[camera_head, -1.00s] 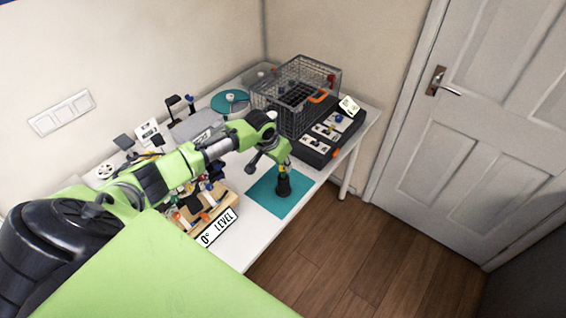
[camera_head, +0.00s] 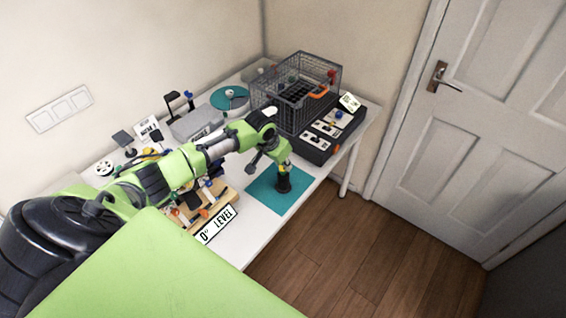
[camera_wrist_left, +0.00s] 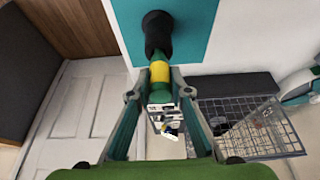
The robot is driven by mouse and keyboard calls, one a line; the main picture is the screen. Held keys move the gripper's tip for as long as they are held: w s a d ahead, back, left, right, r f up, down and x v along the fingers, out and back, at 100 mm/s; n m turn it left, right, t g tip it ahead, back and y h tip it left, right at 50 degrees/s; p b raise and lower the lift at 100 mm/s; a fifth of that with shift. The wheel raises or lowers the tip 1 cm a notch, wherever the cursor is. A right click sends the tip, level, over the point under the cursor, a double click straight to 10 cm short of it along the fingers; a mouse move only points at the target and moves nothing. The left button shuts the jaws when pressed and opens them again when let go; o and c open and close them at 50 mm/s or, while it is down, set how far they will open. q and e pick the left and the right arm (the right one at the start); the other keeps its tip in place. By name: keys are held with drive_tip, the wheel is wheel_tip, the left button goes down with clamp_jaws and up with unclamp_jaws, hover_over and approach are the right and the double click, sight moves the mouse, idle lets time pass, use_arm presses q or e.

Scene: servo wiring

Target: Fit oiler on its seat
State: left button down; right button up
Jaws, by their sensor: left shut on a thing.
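A slim green piece with a yellow band, apparently the oiler (camera_wrist_left: 160,72), is between the fingers of my left gripper (camera_wrist_left: 160,94) in the left wrist view. The fingers are shut on it. Its far end meets a black, round, flared piece (camera_wrist_left: 157,32), apparently the seat, on the teal mat. I cannot tell whether it is fully inside. In the head view my left gripper (camera_head: 285,165) is right above the black piece (camera_head: 283,185), and the oiler is mostly hidden. My right gripper is not in view.
The teal mat (camera_head: 262,197) lies at the table's front edge. A wire basket (camera_head: 310,85) and a dark panel (camera_head: 322,145) stand behind it to the right. A wooden block with a "0° LEVEL" sign (camera_head: 217,224) is at the left. The mat around the black piece is clear.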

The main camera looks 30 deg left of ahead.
use_arm(q)
drive_tip(key=shift+f+b, duration=0.5)
drive_tip(key=shift+f, duration=0.3)
drive_tip(key=c, duration=1.8)
unclamp_jaws()
drive_tip(key=shift+r, duration=0.1)
